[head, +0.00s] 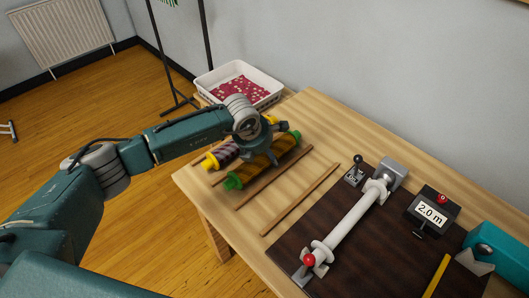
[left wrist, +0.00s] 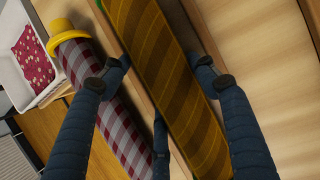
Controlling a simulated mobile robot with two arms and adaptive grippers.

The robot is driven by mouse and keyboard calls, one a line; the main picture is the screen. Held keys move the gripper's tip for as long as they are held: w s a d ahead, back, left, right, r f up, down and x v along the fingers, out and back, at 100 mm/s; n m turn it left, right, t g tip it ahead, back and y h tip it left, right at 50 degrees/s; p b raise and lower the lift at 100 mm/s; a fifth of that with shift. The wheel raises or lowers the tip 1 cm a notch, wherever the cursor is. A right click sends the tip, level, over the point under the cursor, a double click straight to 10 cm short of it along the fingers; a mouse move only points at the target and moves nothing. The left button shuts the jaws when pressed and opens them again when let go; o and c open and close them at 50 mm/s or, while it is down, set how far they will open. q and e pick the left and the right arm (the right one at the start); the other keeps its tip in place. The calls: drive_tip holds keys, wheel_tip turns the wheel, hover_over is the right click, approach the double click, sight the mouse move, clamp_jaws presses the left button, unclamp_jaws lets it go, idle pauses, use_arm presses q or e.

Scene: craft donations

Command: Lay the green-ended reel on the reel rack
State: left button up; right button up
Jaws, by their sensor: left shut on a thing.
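The green-ended reel (head: 284,145), with brown and gold striped cloth, lies level at the left end of the table. It also fills the middle of the left wrist view (left wrist: 165,65), with one green end at the top edge. My left gripper (head: 262,157) is over its middle, fingers on both sides, shut on it. The reel rack shows as parallel wooden rails (head: 273,178) on the table. The reel is over or between the rails; I cannot tell whether it rests on them. My right gripper is not in view.
A yellow-ended checked reel (head: 222,155) lies close beside, to the left; it shows in the left wrist view (left wrist: 95,85). A white basket (head: 272,82) stands behind. A dark board (head: 375,240) holds a white roller (head: 350,217) and a "2.0 m" counter (head: 431,211).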

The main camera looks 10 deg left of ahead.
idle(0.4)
use_arm(q)
drive_tip(key=o, duration=1.4)
drive_tip(key=shift+o, duration=0.3)
drive_tip(key=v, duration=1.2)
